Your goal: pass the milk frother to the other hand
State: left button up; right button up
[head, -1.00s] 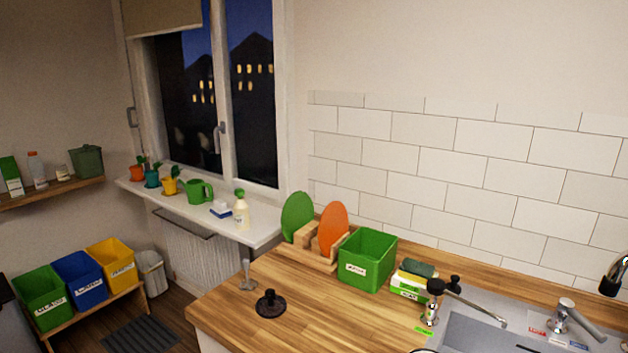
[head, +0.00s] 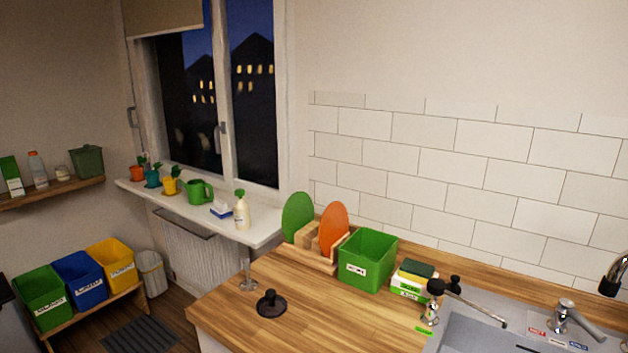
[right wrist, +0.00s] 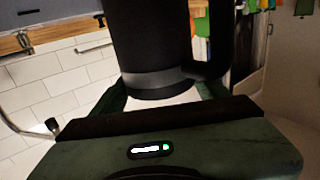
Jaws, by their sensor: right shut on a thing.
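The milk frother (right wrist: 155,45) is a black cylinder with a grey band near its end and a dark handle on its right side in the right wrist view. Its other end runs out of the top of that picture. My right gripper (right wrist: 162,90) is shut on it, with one dark green finger on each side. Neither gripper nor the frother shows in the head view. My left gripper is in no view.
A wooden counter (head: 328,318) holds a black tamper-like object (head: 271,303), a small metal stand (head: 248,275), a green box (head: 367,262) and a rack with green and orange discs. A sink (head: 470,335) with taps is at right. The counter's front middle is clear.

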jog(key=shift+w+a+r, duration=0.25)
jog(key=shift+w+r, duration=0.05)
jog(key=shift+a, duration=0.1)
jog(key=shift+a+r, duration=0.1)
jog(key=shift+a, duration=0.15)
jog(key=shift+s+d+f, duration=0.15)
jog(key=shift+d+f, duration=0.05)
jog(key=shift+d, duration=0.2)
jog(key=shift+s+d+f, duration=0.15)
jog(key=shift+d, duration=0.2)
